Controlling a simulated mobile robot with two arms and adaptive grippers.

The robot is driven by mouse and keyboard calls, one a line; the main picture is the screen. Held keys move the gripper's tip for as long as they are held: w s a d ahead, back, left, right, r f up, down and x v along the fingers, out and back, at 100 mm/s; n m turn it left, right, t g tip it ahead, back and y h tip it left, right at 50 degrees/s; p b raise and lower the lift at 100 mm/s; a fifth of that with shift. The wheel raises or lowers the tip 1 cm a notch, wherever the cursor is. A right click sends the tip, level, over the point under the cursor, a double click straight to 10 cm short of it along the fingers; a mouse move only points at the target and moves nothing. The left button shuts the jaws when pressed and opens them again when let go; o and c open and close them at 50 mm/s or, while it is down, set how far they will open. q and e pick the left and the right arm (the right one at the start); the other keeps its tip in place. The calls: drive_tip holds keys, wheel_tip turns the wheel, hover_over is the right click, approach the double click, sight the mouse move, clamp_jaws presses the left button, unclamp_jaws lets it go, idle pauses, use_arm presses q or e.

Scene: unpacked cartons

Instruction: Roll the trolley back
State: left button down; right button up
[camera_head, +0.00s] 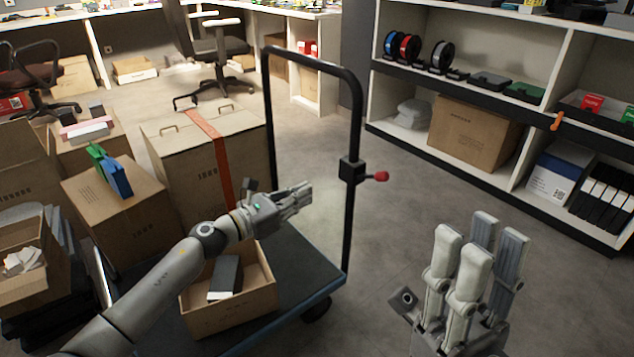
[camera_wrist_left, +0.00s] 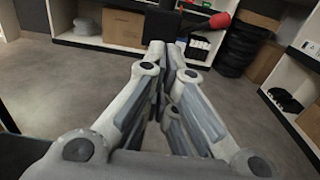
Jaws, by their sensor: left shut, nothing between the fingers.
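The trolley has a blue deck (camera_head: 312,262) and a tall black handle frame (camera_head: 357,115). A black clamp (camera_head: 350,170) with a red knob (camera_head: 377,176) sits on the frame's right post. My left gripper (camera_head: 306,192) is shut and empty, above the deck and left of the clamp, apart from it. In the left wrist view its fingertips (camera_wrist_left: 168,48) meet below the clamp and the red knob (camera_wrist_left: 220,20). My right gripper (camera_head: 478,232) points up at the lower right, empty, its fingers apart, clear of the trolley.
An open carton (camera_head: 262,303) with a dark item stands on the deck. A large carton with an orange strap (camera_head: 222,165) is behind it. More cartons (camera_head: 118,215) crowd the left. A white shelf unit (camera_head: 520,205) stands at the right. Grey floor (camera_head: 400,215) lies free between trolley and shelf.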

use_arm(q)
drive_tip(key=shift+v, duration=1.55)
drive_tip(key=shift+s+d, duration=0.1)
